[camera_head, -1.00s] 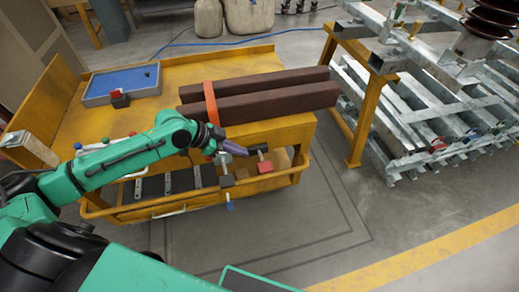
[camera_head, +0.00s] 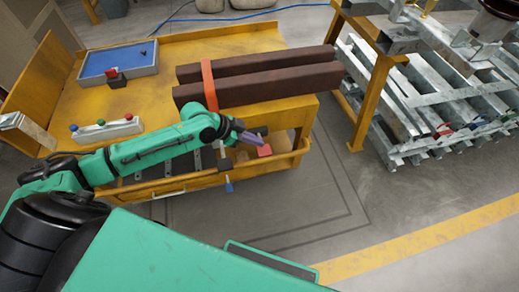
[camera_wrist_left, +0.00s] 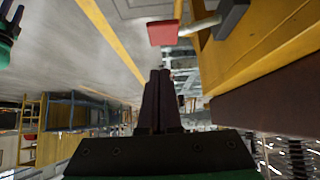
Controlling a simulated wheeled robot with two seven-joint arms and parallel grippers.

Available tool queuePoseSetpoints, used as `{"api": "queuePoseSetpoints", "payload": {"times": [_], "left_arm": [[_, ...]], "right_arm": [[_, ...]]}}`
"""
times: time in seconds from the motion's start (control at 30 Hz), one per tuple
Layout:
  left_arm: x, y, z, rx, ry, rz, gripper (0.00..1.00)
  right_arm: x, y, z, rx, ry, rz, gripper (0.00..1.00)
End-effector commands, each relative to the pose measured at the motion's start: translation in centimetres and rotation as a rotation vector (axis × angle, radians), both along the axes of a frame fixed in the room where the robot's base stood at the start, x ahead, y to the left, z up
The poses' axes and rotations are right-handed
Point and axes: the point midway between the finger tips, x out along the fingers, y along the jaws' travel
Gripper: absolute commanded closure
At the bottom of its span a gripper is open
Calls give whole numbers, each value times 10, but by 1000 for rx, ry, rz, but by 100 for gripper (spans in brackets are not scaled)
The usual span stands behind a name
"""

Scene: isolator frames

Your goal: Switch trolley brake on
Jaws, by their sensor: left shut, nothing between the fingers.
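The yellow trolley (camera_head: 160,110) carries two brown beams held by an orange strap. A red block (camera_head: 264,150) sits at the trolley's near right end, and a blue-tipped lever (camera_head: 229,186) hangs from its front edge. In the left wrist view the red block (camera_wrist_left: 163,33) is on a pale rod that runs to a dark block (camera_wrist_left: 232,15). My left gripper (camera_head: 252,138) is shut and empty, close to the red block. In the left wrist view my shut fingers (camera_wrist_left: 160,75) point toward the red block, with a visible gap in the picture. Which part is the brake is not clear. My right gripper is not in view.
A blue tray (camera_head: 120,62) and a white button box (camera_head: 105,131) are on the trolley top. A rack of metal bars (camera_head: 440,100) with a yellow frame stands at the right. Grey floor (camera_head: 310,215) is clear in front and between them.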

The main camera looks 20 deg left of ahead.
Motion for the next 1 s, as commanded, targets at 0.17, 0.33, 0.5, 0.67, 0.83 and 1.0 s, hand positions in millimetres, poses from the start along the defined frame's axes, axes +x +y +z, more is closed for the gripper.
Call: {"api": "queuePoseSetpoints", "payload": {"times": [0.17,0.33,0.5,0.67,0.83,1.0], "left_arm": [[6,-10,-33,2,3,1,100],[6,-10,-50,2,1,0,100],[6,-10,-52,2,1,0,100],[6,-10,-52,2,1,0,100],[1,-13,-65,0,3,0,100],[1,-13,-65,1,2,-1,100]], "right_arm": [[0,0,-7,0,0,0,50],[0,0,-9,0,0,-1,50],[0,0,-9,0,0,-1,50],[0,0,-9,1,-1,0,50],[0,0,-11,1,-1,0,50],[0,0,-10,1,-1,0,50]]}}
